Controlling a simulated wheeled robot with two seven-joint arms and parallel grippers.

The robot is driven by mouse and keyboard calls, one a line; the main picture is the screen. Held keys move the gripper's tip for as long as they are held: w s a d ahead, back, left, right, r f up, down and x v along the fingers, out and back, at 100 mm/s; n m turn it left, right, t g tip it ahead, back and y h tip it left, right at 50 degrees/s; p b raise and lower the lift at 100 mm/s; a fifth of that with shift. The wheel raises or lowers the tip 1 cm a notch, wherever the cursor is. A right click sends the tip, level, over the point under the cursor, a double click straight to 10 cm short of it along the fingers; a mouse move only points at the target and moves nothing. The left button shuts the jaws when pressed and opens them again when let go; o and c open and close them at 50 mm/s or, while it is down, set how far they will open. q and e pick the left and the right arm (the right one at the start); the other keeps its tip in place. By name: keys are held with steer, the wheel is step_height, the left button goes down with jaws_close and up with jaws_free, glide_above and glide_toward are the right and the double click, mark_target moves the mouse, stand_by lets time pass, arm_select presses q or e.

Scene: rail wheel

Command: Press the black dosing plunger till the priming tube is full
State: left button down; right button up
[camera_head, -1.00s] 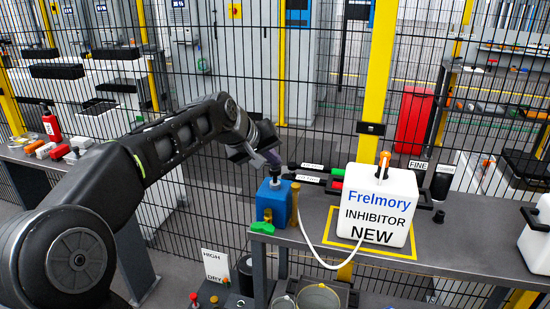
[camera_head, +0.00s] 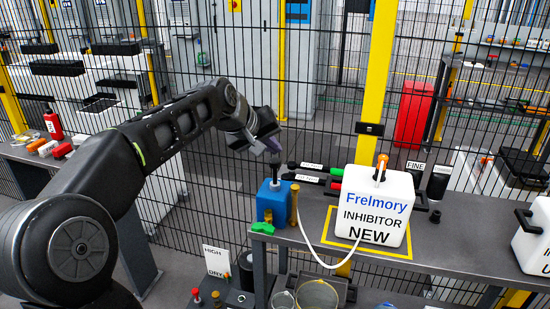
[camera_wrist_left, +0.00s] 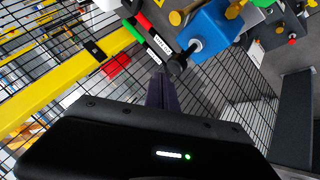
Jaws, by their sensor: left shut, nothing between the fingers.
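The blue dosing pump (camera_head: 272,202) stands at the left end of the grey bench. Its black plunger (camera_head: 274,172) sticks up from the top, with its rod showing; the plunger also shows in the left wrist view (camera_wrist_left: 177,66). My left gripper (camera_head: 273,145) is shut and empty, just above the plunger's knob. In the left wrist view its dark fingers (camera_wrist_left: 162,92) are close to the knob; I cannot tell whether they touch. A white tube (camera_head: 308,240) loops from near the pump to the white inhibitor canister (camera_head: 374,206). Its fill is not visible. My right gripper is out of view.
A brass-coloured post (camera_head: 294,203) stands beside the pump. A mesh fence with a yellow post (camera_head: 378,85) rises behind the bench. Jars (camera_head: 317,295) stand low in front.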

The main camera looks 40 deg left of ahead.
arm_select(q)
step_height(320, 180, up, 5)
steer(key=p, duration=0.4)
stand_by(1.1)
